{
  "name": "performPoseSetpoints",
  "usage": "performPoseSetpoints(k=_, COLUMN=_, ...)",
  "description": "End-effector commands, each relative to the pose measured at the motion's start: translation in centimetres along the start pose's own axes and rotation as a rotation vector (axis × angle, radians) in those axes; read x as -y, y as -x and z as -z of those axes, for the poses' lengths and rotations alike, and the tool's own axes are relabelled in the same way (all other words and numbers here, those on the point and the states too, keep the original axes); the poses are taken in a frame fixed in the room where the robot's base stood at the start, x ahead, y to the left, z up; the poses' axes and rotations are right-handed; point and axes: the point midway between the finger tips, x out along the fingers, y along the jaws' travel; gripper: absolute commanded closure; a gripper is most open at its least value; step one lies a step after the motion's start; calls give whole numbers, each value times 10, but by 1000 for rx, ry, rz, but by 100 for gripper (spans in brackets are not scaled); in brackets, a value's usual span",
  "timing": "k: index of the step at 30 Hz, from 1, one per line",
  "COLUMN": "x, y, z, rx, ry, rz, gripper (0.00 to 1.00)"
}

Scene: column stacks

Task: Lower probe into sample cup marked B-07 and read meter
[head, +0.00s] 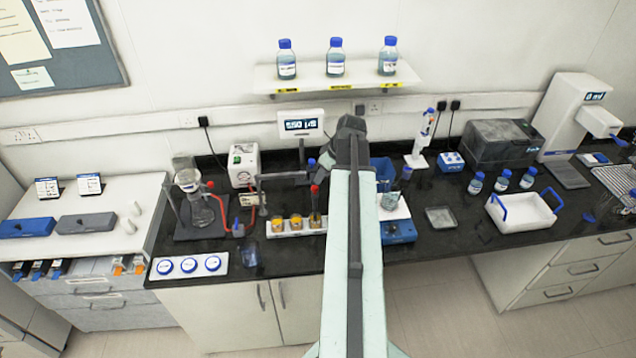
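The meter (301,124) stands at the back of the bench; its display appears to read 550 µS. A white rack (283,234) holds several sample cups with amber contents, such as one cup (277,226) at its left end. Cup markings are too small to read. A slim dark probe with a red top (315,203) stands upright at the rack's right end; whether its tip is inside a cup cannot be told. My gripper (329,164) is near the dark end of my arm, above and right of the probe. Its fingers are mostly hidden and their state is unclear.
A stand with a glass flask (197,206) is left of the rack. A blue-based device (398,231) stands to the right, partly behind my arm. A white tray (522,215) is farther right. Bottles sit on the wall shelf (261,79).

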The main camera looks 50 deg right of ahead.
Motion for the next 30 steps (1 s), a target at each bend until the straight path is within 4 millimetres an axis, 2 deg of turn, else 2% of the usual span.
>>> performPoseSetpoints(k=9, x=0, y=-58, z=-3, rx=1, ry=1, rz=0, gripper=66)
performPoseSetpoints(k=12, x=0, y=-71, z=-2, rx=1, ry=1, rz=0, gripper=66)
performPoseSetpoints(k=21, x=1, y=-73, z=1, rx=1, ry=0, rz=0, gripper=66)
performPoseSetpoints(k=22, x=1, y=-73, z=1, rx=1, ry=0, rz=0, gripper=69)
performPoseSetpoints(k=25, x=1, y=-73, z=1, rx=1, ry=1, rz=0, gripper=97)
performPoseSetpoints(k=26, x=1, y=-73, z=1, rx=1, ry=1, rz=0, gripper=100)
performPoseSetpoints(k=30, x=1, y=-73, z=1, rx=1, ry=1, rz=1, gripper=100)
